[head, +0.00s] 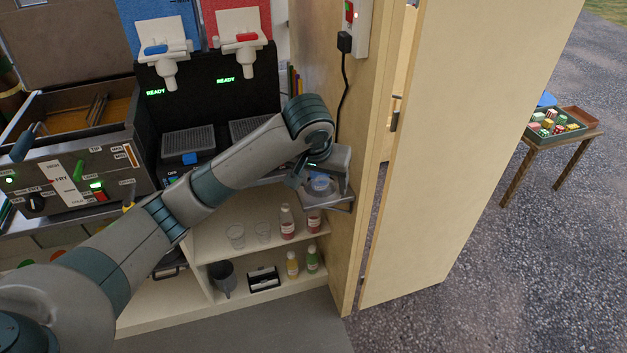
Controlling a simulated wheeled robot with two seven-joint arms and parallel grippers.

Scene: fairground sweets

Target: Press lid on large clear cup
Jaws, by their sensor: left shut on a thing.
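My left gripper (318,178) is at the small grey ledge on the wooden side panel, with its fingers pointing down around a clear round piece (321,187). It is shut on this piece, which looks like the clear lid. The gripper covers part of it, and I cannot make out a separate large cup below it or whether the two touch. Two clear cups (235,235) (263,232) stand upright on the upper shelf under the counter. My right gripper is not in view.
The grey ledge (330,201) is narrow, beside the wooden panel. A drink machine (222,83) with two taps and a fryer unit (75,172) fill the counter. An open door (465,140) stands right.

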